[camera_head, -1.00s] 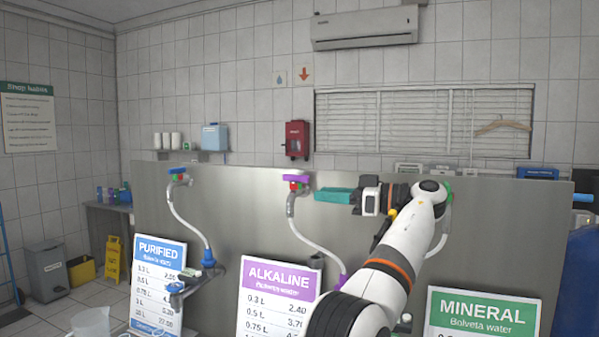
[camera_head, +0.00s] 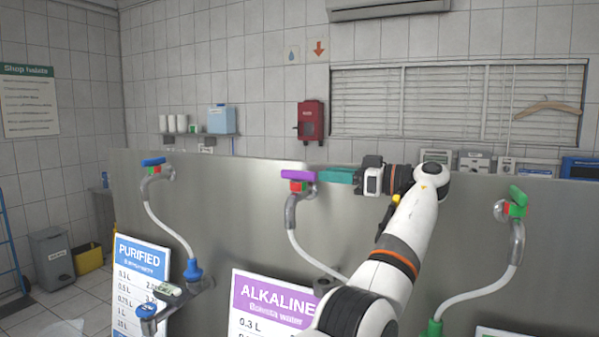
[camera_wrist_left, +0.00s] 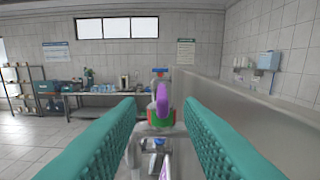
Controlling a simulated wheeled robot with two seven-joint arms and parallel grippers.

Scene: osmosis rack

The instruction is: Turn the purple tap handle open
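The purple tap handle (camera_head: 298,176) sits on top of the alkaline tap, above a red part and a grey curved spout. It also shows in the wrist view (camera_wrist_left: 163,103), pointing toward the camera, with green and red parts below it. My left gripper (camera_head: 323,176) comes from the right at about the handle's height, its teal fingertips close to the handle's right end. In the wrist view the two teal fingers (camera_wrist_left: 160,106) are spread apart, with the handle appearing in the gap between their tips. I cannot tell whether they touch it. My right gripper is out of view.
A steel panel (camera_head: 240,225) stands behind the taps. A blue-handled tap (camera_head: 153,162) is to the left and a green-handled tap (camera_head: 518,196) to the right. An alkaline price sign (camera_head: 272,300) stands below. A red wall box (camera_head: 310,120) hangs behind.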

